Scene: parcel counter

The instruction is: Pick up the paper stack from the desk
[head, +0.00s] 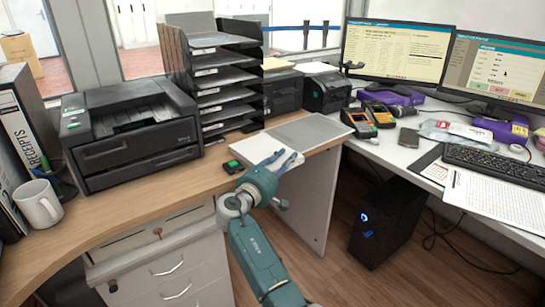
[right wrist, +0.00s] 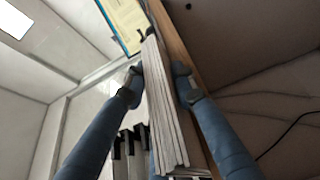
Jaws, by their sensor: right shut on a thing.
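The paper stack (head: 256,147) is a flat white pile near the right end of the wooden desk (head: 178,190). My right gripper (head: 284,161) is at the stack's front right edge. In the right wrist view the stack (right wrist: 163,105) stands as a band of thin white layers between the two blue fingers of my right gripper (right wrist: 160,82). The fingers are shut on it, one on each face. The wooden desk edge shows right beside the stack there. Whether the stack is clear of the desktop cannot be told. My left gripper is not in view.
A grey flat surface (head: 307,132) lies right of the stack. A small black and green item (head: 233,167) lies just left of it. A printer (head: 128,130) and a black letter-tray tower (head: 216,80) stand behind. A card terminal (head: 359,122) is on the white counter to the right.

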